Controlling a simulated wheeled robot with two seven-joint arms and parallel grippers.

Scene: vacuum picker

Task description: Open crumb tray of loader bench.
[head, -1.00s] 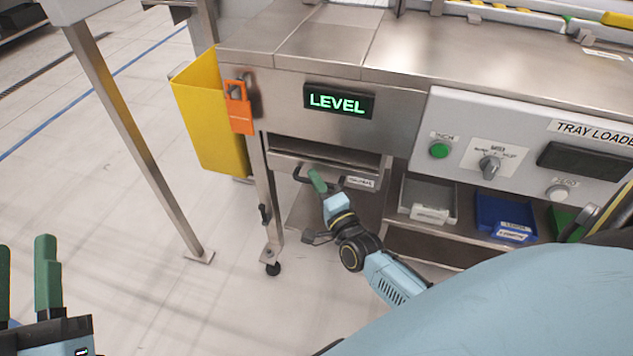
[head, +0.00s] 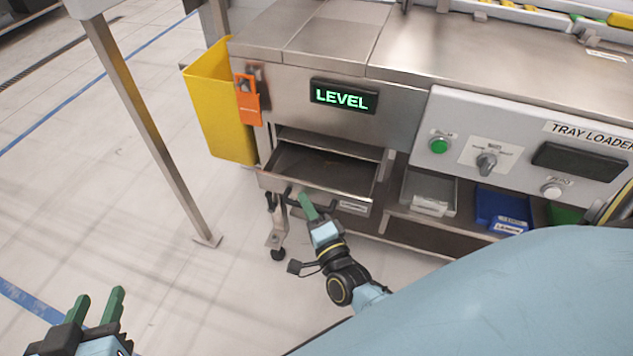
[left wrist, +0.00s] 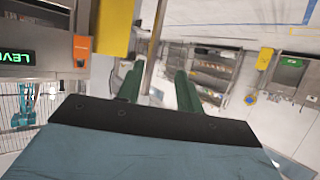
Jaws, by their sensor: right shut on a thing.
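The crumb tray (head: 318,170) is a shallow steel drawer under the LEVEL display of the loader bench (head: 400,110). It is slid well out, and its inside shows dark and empty. A dark bar handle (head: 328,208) runs along its front. My right gripper (head: 305,202) is shut on the handle, its green fingers at the handle's left part. My left gripper (head: 95,305) is open and empty above the floor at the lower left. Its green fingers also show apart in the left wrist view (left wrist: 158,88).
A yellow bin (head: 222,115) and an orange tag (head: 247,100) hang at the bench's left end. A steel post (head: 145,125) stands left of it. Grey (head: 428,190) and blue (head: 500,205) bins sit on the right shelf. The floor before the tray is open.

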